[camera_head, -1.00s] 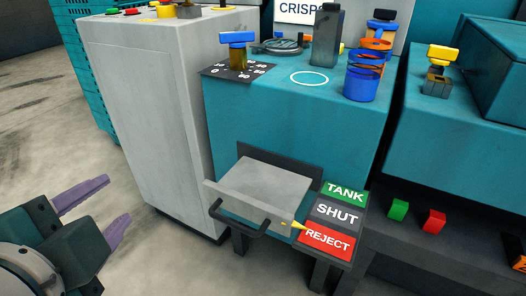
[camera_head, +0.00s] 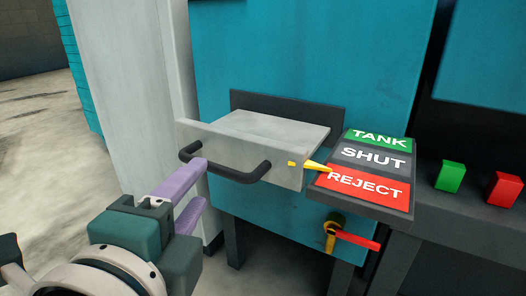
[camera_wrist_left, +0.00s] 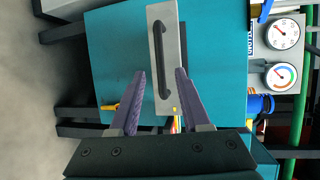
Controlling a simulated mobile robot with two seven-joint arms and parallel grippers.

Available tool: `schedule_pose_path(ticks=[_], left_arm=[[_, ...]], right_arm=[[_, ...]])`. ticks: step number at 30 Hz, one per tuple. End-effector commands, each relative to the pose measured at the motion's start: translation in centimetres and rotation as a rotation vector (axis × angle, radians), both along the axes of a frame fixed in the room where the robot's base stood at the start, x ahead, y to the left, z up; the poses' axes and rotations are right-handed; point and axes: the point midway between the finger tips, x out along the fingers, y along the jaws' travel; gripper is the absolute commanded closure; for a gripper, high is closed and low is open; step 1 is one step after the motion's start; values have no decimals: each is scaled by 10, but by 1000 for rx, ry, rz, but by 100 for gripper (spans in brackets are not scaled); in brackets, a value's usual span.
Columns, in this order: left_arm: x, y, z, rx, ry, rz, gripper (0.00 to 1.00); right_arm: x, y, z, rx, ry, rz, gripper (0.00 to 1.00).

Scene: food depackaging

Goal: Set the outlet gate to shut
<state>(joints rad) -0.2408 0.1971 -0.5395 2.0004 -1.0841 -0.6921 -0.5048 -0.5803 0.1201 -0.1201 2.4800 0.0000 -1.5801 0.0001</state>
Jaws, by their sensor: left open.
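The outlet gate (camera_head: 265,130) is a grey slab sticking out of the teal machine, with a black bar handle (camera_head: 262,172) on its front. A yellow pointer (camera_head: 316,166) on its right side points at the top left of the REJECT field on the label plate (camera_head: 318,181). The plate reads TANK, SHUT, REJECT from back to front. My left gripper (camera_head: 205,183) is open, its purple fingertips close to the handle's left part. In the left wrist view, the handle (camera_wrist_left: 158,55) appears between the open fingers (camera_wrist_left: 160,73); contact cannot be told. My right gripper is not in view.
A yellow valve with a red lever (camera_head: 357,240) sits below the label plate. Green (camera_head: 450,177) and red (camera_head: 503,189) buttons are at the right. A pale cabinet (camera_head: 120,100) stands left of the machine. Open floor (camera_head: 40,130) lies farther left.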

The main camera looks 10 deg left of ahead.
Motion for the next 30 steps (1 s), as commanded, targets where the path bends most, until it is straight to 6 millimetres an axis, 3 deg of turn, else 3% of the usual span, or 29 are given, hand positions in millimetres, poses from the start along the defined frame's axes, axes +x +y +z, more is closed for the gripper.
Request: schedule_pose_path(ticks=[3, 10, 15, 23, 30], left_arm=[[24, 2, -6, 1, -4, 2, 53], [59, 3, -13, -1, -2, 1, 53], [70, 4, -14, -2, 0, 1, 53], [71, 4, -13, -2, 1, 1, 53], [71, 4, -13, -2, 1, 1, 79]], right_arm=[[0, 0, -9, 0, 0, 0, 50], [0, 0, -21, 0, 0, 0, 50], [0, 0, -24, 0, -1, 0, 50], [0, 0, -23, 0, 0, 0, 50], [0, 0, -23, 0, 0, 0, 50]])
